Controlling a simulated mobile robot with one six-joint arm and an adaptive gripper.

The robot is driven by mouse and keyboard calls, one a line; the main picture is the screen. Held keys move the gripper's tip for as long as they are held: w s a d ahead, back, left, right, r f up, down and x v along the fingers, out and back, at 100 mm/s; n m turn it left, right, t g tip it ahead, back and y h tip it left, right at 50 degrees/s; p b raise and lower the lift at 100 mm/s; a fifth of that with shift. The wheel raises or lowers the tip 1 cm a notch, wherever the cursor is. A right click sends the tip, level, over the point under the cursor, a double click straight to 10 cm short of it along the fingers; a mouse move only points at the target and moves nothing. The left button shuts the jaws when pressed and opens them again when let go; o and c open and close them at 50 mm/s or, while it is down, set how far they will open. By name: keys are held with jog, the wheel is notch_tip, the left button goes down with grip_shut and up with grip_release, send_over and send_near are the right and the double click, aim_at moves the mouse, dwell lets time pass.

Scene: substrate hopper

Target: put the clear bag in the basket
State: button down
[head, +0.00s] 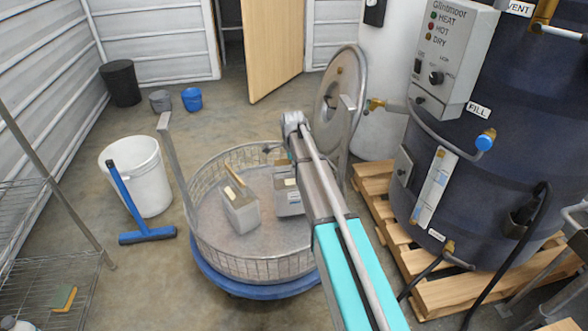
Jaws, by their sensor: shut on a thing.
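The basket (268,268) is a wide, round wire-mesh one with a grey floor, on a blue round base. A pale clear bag (288,201) with a label shows at the left edge of my arm, over the basket's middle. My gripper (275,152) is mostly hidden behind my arm; only a dark part shows just above this bag. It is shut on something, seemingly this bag. Whether the bag touches the basket floor cannot be told. A similar pale bag (241,213) with a brownish top stands in the basket to the left.
An upright metal post (176,165) rises at the basket's left rim, and a round metal lid (340,98) stands behind on the right. A dark tank (480,150) on a wooden pallet is at right. A white bucket (148,180) and blue squeegee (130,200) stand left.

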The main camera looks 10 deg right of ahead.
dwell(0.3)
jog(key=shift+w+d+f+b, duration=0.1)
jog(key=shift+w+f+b, duration=0.35)
jog(key=shift+f+b, duration=1.55)
jog(key=c, duration=0.7)
grip_release()
jog(key=shift+s, duration=0.1)
jog(key=shift+r, duration=0.15)
notch_tip(320, 180, up, 12)
jog(key=p, duration=1.2)
